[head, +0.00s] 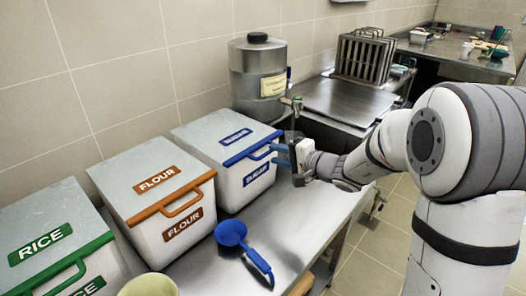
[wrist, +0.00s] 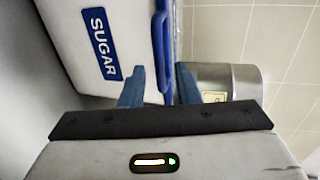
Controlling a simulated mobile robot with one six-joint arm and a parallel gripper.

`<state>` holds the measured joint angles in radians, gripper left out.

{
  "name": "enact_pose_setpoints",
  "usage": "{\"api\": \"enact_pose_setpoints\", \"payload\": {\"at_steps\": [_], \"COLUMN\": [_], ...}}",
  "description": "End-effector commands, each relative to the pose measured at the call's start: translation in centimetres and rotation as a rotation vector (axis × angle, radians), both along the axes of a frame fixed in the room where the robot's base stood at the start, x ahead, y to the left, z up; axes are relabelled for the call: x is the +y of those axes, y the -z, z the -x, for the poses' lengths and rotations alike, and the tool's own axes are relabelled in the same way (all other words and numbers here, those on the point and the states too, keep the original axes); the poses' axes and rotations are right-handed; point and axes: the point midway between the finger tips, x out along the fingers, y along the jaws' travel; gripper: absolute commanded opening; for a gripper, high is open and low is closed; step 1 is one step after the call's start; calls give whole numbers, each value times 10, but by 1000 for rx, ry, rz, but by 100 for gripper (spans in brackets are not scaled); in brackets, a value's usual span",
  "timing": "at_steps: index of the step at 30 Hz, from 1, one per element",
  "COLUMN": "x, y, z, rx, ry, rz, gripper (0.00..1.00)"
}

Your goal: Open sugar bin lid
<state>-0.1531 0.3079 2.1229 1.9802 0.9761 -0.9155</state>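The sugar bin (head: 236,180) is white, with a grey lid (head: 207,132) edged in blue and marked SUGAR. The lid lies shut on the bin. Its blue handle (head: 250,153) sticks out at the front edge. My gripper (head: 277,155) is at the right end of this handle, its blue fingers level with it. In the wrist view my gripper (wrist: 159,82) has its two fingers apart, with the blue handle (wrist: 162,50) between them. Gaps seem to show on both sides; contact is unclear. The SUGAR label (wrist: 101,44) is at the left there.
A flour bin (head: 170,240) and a rice bin (head: 90,280) stand to the left. A blue scoop (head: 231,233) lies on the metal counter (head: 285,220) in front. A metal dispenser (head: 258,75) stands behind the sugar bin, and a fryer (head: 345,100) is beyond it.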

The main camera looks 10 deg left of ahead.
Motion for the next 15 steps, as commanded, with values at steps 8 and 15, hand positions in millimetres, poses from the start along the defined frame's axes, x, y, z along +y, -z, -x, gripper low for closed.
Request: {"api": "enact_pose_setpoints", "payload": {"at_steps": [8,15], "x": [30,35], "y": [8,9], "z": [-17,-20], "rx": [2,0], "ry": [-1,1], "rz": [1,1], "gripper": [29,29]}}
